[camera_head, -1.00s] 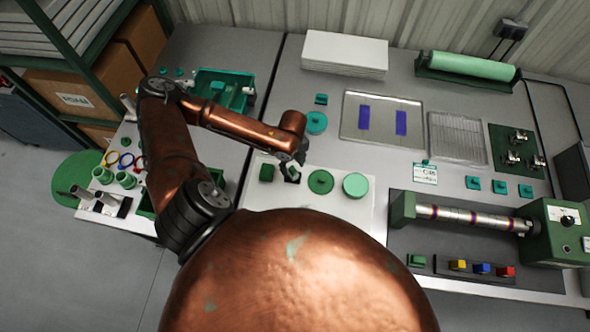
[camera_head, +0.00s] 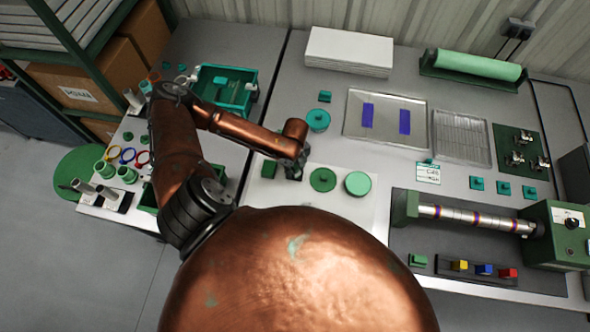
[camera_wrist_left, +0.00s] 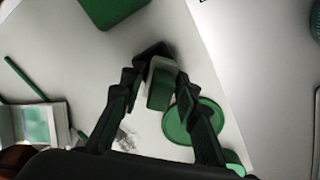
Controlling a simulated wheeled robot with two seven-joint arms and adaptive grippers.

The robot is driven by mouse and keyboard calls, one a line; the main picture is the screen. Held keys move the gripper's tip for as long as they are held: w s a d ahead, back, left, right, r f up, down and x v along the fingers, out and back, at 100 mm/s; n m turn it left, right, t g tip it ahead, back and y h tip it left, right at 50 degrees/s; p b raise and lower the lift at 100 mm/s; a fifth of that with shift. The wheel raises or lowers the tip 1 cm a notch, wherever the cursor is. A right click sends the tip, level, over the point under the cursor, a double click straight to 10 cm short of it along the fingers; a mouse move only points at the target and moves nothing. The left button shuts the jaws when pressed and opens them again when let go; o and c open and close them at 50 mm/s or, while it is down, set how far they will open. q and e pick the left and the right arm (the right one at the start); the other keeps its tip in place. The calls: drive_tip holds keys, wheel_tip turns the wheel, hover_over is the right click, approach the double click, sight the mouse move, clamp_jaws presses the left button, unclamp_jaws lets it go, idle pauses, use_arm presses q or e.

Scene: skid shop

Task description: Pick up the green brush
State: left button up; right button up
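In the left wrist view, a green block-like piece with a pale side (camera_wrist_left: 160,88) stands between the tips of my left gripper (camera_wrist_left: 158,78); I take it for the green brush. A dark patch lies just beyond it. The fingers flank the piece closely, but I cannot tell whether both press on it. In the head view, my left gripper (camera_head: 297,167) points down at the pale board (camera_head: 262,197) and hides the piece. My right gripper is not in view.
A teal bin (camera_head: 232,96) is behind left. A roller machine (camera_head: 470,216) stands at right.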

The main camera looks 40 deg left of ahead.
sight(295, 166)
use_arm(q)
clamp_jaws()
drive_tip(key=shift+w+r, duration=0.1)
drive_tip(key=shift+r, duration=0.4)
wheel_tip(295, 166, up, 2)
drive_tip(key=shift+r, duration=0.2)
drive_tip(key=s+d+r+p, duration=0.4)
drive_tip(key=s+d+r, duration=0.4)
drive_tip(key=d, duration=0.3)
drive_tip(key=shift+d+r+p, duration=0.25)
drive_tip(key=shift+r+p, duration=0.1)
drive_tip(key=shift+r, duration=0.5)
drive_tip(key=shift+s, duration=0.1)
